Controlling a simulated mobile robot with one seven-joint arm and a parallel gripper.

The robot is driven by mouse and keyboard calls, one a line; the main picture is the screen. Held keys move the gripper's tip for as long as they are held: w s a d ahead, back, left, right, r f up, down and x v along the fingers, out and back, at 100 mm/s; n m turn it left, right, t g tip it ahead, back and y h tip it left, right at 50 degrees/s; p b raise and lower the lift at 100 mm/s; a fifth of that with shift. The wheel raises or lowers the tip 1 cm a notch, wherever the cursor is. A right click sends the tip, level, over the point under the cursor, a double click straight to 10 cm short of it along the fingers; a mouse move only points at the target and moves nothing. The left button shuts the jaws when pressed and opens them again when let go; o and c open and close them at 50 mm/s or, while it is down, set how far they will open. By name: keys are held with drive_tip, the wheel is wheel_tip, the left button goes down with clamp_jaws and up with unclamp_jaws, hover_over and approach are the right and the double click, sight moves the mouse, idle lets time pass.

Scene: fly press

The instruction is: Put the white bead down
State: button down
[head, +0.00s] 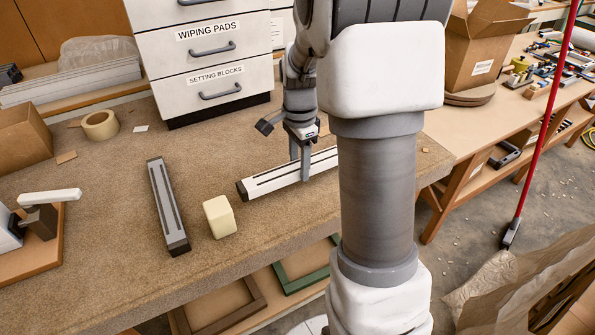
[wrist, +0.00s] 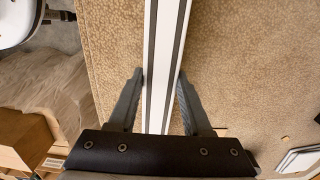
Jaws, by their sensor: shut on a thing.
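The white bead (head: 268,182) is a long straight white strip with dark lines along it. My gripper (head: 299,168) is shut on it, one finger on each side. In the wrist view the bead (wrist: 166,40) runs lengthwise between my two fingers (wrist: 160,76), and both fingertips touch its sides. In the head view the bead is level and at or just over the carpeted bench top (head: 110,240); I cannot tell whether it touches. Its right part is hidden behind my arm.
A grey bead (head: 166,200) and a cream block (head: 219,216) lie on the bench left of the white bead. A tape roll (head: 100,125) and a white drawer unit (head: 205,60) stand behind. The bench's front edge is near. A red pole (head: 546,120) stands at right.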

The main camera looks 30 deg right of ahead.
sight(299, 165)
drive_tip(key=shift+f, duration=1.5)
drive_tip(key=shift+f, duration=0.1)
drive_tip(key=shift+f+b, duration=0.15)
drive_tip(key=shift+b, duration=0.2)
drive_tip(key=shift+c, duration=1.7)
unclamp_jaws()
